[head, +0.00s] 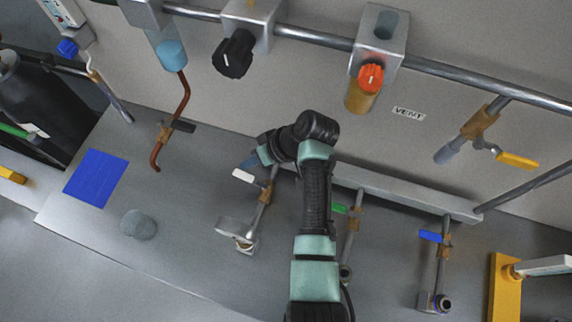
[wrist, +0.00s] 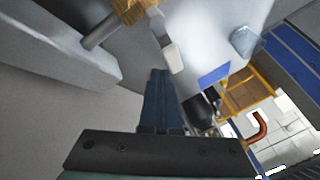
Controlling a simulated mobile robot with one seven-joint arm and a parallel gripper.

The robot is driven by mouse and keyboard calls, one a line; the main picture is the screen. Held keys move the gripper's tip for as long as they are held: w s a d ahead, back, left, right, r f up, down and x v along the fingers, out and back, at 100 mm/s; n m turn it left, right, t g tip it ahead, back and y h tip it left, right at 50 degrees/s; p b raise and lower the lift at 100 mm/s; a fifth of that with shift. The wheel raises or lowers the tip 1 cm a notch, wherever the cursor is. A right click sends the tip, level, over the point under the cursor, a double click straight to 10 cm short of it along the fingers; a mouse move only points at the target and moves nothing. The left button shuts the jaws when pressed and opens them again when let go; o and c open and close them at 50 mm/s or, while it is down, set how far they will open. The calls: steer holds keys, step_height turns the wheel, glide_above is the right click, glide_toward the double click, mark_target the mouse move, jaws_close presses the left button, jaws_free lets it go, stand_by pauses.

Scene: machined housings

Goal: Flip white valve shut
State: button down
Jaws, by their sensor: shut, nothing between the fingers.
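The white valve handle (head: 245,176) sticks out to the left of its brass valve body (head: 267,190), roughly across the sloping pipe. In the wrist view the white handle (wrist: 174,58) lies just beyond and slightly right of my fingertips, with the brass body (wrist: 131,9) at the top. My gripper (head: 249,162) is just above the handle in the head view, behind it towards the wall. Its dark blue fingers (wrist: 159,75) are shut and hold nothing. I cannot tell whether the fingertips touch the handle.
A grey manifold bar (head: 400,194) runs along the wall. Green (head: 339,208) and blue (head: 430,236) handled valves hang to the right. A copper pipe (head: 179,112) stands left, a grey cup (head: 138,224) and a blue square (head: 96,178) lie on the bench. Bench between cup and valve is clear.

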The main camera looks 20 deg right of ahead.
steer(key=s+d+b, duration=0.2)
steer(key=s+d, duration=0.1)
steer(key=d, duration=0.2)
steer(key=s+d+r+b, duration=0.1)
steer(key=s+d, duration=0.2)
steer(key=d, duration=0.3)
steer(key=shift+s+b, duration=0.25)
steer(key=shift+b, duration=0.15)
